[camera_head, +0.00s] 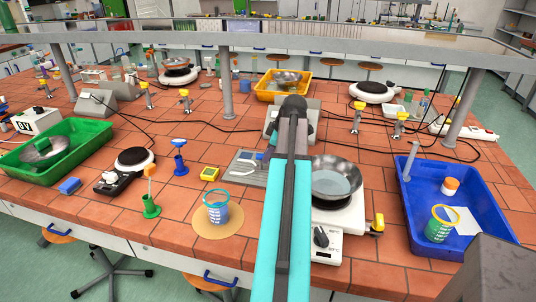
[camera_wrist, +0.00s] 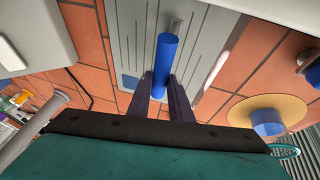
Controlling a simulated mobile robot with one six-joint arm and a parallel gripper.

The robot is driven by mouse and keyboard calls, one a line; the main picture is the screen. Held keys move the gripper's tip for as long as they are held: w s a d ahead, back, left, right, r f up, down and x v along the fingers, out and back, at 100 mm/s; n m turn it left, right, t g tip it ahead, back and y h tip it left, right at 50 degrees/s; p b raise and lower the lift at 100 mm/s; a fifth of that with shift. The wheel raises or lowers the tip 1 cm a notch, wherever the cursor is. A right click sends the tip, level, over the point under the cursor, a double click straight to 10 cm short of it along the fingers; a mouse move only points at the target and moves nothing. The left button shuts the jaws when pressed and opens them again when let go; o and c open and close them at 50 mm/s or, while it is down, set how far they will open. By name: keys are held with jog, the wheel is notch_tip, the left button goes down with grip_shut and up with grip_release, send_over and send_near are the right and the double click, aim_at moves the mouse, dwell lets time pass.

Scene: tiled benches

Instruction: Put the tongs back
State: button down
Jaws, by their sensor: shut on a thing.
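In the wrist view my gripper (camera_wrist: 161,78) has its dark fingers on either side of a blue rod-shaped handle (camera_wrist: 165,55) with a grey metal end. I take it to be part of the tongs; the rest does not show. The handle is over a grey grooved tray (camera_wrist: 138,55); I cannot tell whether it touches. In the head view the tray (camera_head: 240,177) sits left of my arm, which hides my gripper.
A hotplate (camera_head: 345,215) with a metal pan (camera_head: 336,178) stands right of my arm. A blue bin (camera_head: 415,215) is at right, a green bin (camera_head: 85,128) at left. A shelf post (camera_head: 227,90) stands behind.

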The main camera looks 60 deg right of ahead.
jog(key=shift+s+f, duration=0.1)
jog(key=shift+f, duration=0.2)
jog(key=c, duration=1.6)
grip_release()
jog(key=shift+f, duration=0.2)
jog(key=shift+b+v, duration=1.65)
jog(key=shift+v, duration=5.3)
jog(key=shift+f, duration=0.1)
